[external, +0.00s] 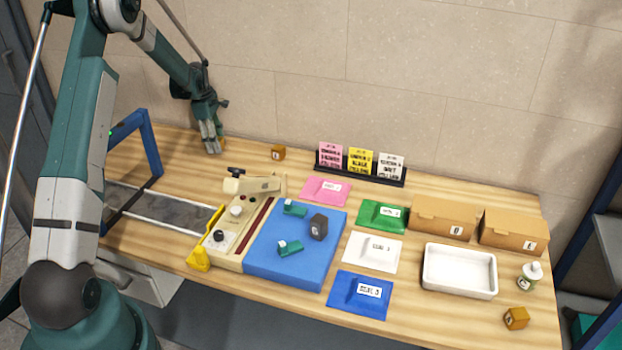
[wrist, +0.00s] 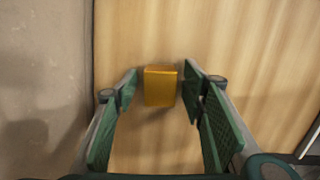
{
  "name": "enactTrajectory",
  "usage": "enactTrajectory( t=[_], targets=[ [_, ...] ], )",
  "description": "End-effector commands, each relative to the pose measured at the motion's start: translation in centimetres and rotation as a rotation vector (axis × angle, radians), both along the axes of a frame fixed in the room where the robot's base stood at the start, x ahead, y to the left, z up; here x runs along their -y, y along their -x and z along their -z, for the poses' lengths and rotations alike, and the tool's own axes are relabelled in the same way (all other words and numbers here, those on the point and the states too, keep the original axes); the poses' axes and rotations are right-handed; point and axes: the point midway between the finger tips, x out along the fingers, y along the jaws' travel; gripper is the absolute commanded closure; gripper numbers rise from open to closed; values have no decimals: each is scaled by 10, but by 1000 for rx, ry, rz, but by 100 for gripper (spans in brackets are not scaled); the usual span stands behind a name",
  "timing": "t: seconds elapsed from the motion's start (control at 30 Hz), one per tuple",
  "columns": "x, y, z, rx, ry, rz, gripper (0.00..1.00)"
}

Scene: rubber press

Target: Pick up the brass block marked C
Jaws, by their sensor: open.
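A brass block (wrist: 160,86) stands on the wooden table in the wrist view, between the open finger pads or just beyond their tips. No letter shows on its visible faces. My gripper (wrist: 160,78) is open, with a gap between each finger and the block. In the external view my gripper (external: 211,146) is low over the far left of the table and mostly hides what is under it. A second brass block (external: 278,152) stands to its right, and a third (external: 516,318) is at the front right; their letters are too small to read surely.
A beige control panel (external: 235,215) and blue mat (external: 290,265) with small parts sit mid-table. A sign rack (external: 360,172), coloured packets, cardboard boxes (external: 443,217), a white tray (external: 459,293) and a bottle (external: 530,274) stand to the right. A wall runs behind the table.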

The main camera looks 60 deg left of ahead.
Motion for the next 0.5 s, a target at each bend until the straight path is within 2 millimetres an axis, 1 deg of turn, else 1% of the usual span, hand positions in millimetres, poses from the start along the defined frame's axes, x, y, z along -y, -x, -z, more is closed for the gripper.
enactTrajectory(
  t=[0.47, 0.5],
  targets=[
    [0, 0, 0, 0, 0, 0, 59],
    [0, 0, 0, 0, 0, 0, 60]
  ],
)
